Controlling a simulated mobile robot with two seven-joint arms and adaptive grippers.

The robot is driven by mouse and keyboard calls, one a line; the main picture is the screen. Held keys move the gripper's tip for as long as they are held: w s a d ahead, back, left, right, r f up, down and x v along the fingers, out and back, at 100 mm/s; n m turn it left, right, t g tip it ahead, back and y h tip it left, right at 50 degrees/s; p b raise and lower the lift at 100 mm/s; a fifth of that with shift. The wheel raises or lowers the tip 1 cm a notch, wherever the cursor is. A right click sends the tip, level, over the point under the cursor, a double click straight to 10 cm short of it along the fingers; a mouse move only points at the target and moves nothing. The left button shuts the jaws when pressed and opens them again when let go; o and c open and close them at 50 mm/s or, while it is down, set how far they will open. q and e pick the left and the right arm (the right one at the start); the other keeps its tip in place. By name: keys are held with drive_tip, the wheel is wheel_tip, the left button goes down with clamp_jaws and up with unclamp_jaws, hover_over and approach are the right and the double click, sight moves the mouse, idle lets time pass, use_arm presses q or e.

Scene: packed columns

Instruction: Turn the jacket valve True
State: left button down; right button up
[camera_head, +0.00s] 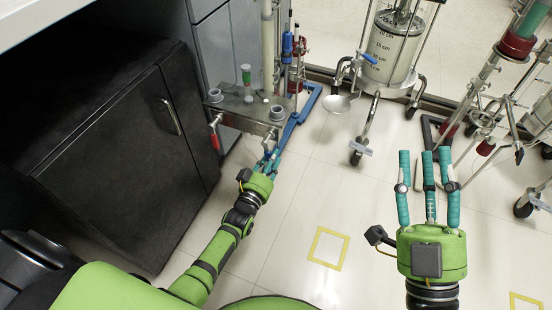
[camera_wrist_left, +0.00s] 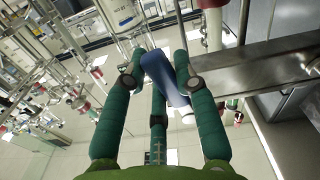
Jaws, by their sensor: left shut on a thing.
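My left gripper (camera_head: 266,164) is at the front of a metal bracket (camera_head: 243,106) beside the dark cabinet. In the left wrist view its green fingers (camera_wrist_left: 158,75) are closed around a blue valve handle (camera_wrist_left: 165,82). The handle is tilted, and its lower end shows a pale tip. In the head view the fingers mostly hide this handle. I cannot tell from a label whether it is the jacket valve. My right gripper (camera_head: 429,170) is open and empty above the floor at the right, its fingers straight and apart.
A red handle (camera_head: 214,134) hangs from the bracket's left end. A black cabinet (camera_head: 112,140) stands at the left. A glass vessel (camera_head: 394,45) on a wheeled frame is at the back, with more glassware on the right. The middle floor is clear around a yellow square (camera_head: 328,247).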

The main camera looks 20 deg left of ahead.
use_arm(q)
drive_tip(key=shift+w+a+m, duration=0.1)
drive_tip(key=shift+a+m, duration=0.55)
drive_tip(key=shift+m, duration=0.45)
use_arm(e)
drive_tip(key=shift+w+d+f+g+h, duration=0.1)
drive_tip(key=shift+w+f+g+h, duration=0.3)
drive_tip(key=shift+f, duration=0.3)
drive_tip(key=shift+w, duration=0.1)
use_arm(q)
drive_tip(key=c, duration=0.9)
unclamp_jaws()
drive_tip(key=shift+f, duration=0.1)
drive_tip(key=shift+c, duration=0.2)
use_arm(e)
drive_tip(key=shift+w+f, duration=0.1)
drive_tip(key=shift+f, duration=0.05)
use_arm(q)
drive_tip(key=s, duration=1.2)
drive_tip(key=shift+a, duration=0.25)
